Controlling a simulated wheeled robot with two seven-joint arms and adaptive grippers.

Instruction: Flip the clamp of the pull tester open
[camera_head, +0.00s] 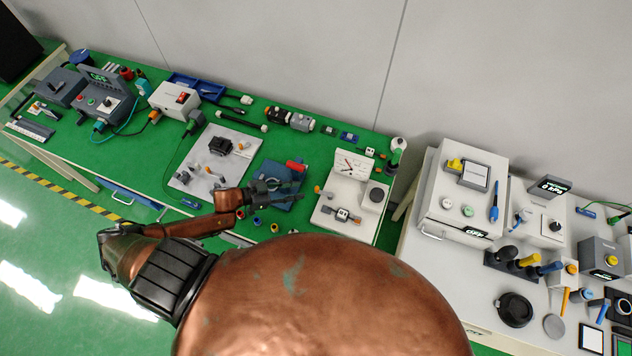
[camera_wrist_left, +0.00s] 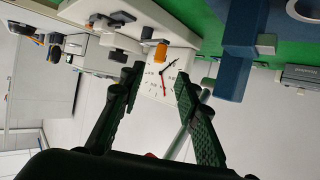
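The pull tester (camera_head: 332,210) is a white base near the right end of the green bench. It has a dial plate with a dark and a red needle (camera_head: 350,165), a small orange part and a grey metal clamp (camera_head: 343,215) at its front. It also shows in the left wrist view, with its dial (camera_wrist_left: 168,78) beyond my fingers and an orange knob (camera_wrist_left: 160,52). I cannot tell the clamp's position. My left gripper (camera_head: 300,191) is over the blue fixture, left of the tester. Its fingers (camera_wrist_left: 155,82) are apart and empty.
The blue fixture (camera_head: 292,172) with a red part lies beneath and beside my left gripper. A grey plate with a black block (camera_head: 220,146) is farther left. A white table (camera_head: 410,270) with several instruments stands to the right, past a gap.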

